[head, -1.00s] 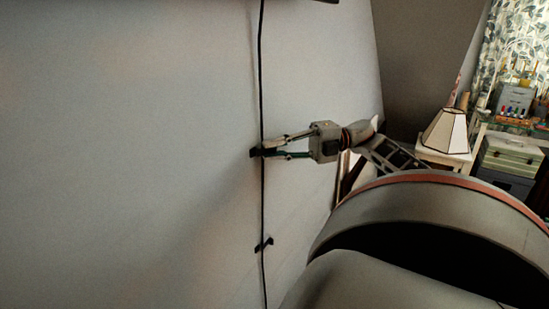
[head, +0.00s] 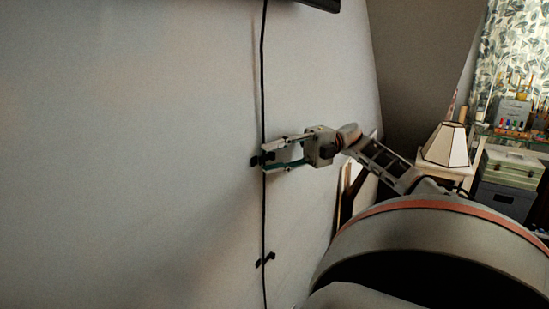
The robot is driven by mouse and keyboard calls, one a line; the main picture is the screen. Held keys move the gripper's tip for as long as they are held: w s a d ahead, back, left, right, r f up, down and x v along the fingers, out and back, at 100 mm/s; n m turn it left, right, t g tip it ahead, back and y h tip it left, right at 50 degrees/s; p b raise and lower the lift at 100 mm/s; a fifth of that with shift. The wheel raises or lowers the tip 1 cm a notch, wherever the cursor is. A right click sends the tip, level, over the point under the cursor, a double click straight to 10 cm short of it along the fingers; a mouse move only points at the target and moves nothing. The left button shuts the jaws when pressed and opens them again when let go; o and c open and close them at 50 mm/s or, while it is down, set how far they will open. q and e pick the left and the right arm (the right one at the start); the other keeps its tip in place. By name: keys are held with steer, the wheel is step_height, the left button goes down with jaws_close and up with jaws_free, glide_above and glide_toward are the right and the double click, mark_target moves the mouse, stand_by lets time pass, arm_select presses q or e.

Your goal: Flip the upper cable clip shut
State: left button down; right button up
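A thin black cable (head: 264,215) runs down the pale wall. The small black upper cable clip (head: 255,161) sits on it, and the similar lower clip (head: 265,260) is further down. My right gripper (head: 267,157) comes in from the right at the upper clip. Its two fingers are apart, one above the other, with the tips at the cable. They partly cover the clip, so I cannot tell whether its flap is open or shut, or whether a finger touches it. My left gripper is out of view.
The wall (head: 130,150) left of the cable is bare. A black-edged thing (head: 320,4) juts in at the top. A lamp (head: 447,145) on a small table, stacked boxes (head: 510,170) and a patterned curtain stand at the right.

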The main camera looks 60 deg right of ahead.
steer(key=shift+d, duration=0.1)
steer(key=v, duration=1.2)
stand_by(0.4)
